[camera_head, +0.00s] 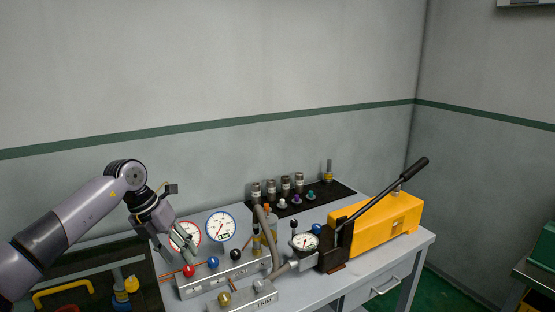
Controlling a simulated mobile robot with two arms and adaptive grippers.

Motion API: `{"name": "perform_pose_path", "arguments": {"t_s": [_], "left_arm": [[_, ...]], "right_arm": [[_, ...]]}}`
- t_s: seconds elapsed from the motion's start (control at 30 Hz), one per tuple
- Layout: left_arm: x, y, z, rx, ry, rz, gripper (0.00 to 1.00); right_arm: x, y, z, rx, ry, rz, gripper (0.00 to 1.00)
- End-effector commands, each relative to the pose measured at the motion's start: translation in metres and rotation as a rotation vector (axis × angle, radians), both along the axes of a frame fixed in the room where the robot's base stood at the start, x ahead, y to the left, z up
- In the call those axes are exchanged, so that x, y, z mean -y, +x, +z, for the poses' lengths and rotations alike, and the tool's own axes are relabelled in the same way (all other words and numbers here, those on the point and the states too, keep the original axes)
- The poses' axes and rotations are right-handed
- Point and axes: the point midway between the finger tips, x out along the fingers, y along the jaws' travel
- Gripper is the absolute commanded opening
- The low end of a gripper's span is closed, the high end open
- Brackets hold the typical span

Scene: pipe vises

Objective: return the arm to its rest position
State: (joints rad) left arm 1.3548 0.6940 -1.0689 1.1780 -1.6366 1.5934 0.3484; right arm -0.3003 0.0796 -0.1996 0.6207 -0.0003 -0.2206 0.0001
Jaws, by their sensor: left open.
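My left arm comes in from the left edge, and its gripper (172,250) hangs over the left part of the workbench (335,285). The gripper is open with nothing visible between its fingers. It points down and overlaps the red-rimmed gauge (185,236) in the picture. It is close to the red knob (188,271) on the grey valve block (222,277); I cannot tell if they touch. My right gripper is not in view.
A yellow pump (390,232) with a long black lever (392,190) stands at the bench's right. A blue-rimmed gauge (220,226) stands behind the valve block.

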Motion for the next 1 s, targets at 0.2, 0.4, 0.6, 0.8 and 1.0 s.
{"name": "perform_pose_path", "arguments": {"t_s": [0.2,0.4,0.6,0.8,1.0], "left_arm": [[0.169,-0.017,-0.024,0.138,-0.525,-0.122,0.46],[0.263,-0.044,0.018,0.218,-1.075,0.021,0.46],[0.262,-0.049,0.059,0.231,-1.528,0.414,0.46],[0.196,-0.045,0.039,0.175,-1.778,1.008,0.46],[0.116,-0.077,-0.049,0.044,-1.748,1.701,0.46]], "right_arm": [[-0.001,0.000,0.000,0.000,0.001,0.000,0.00],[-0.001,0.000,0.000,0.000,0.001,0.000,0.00],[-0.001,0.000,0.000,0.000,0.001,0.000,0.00],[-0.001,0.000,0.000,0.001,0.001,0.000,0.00],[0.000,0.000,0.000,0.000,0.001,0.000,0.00]]}}
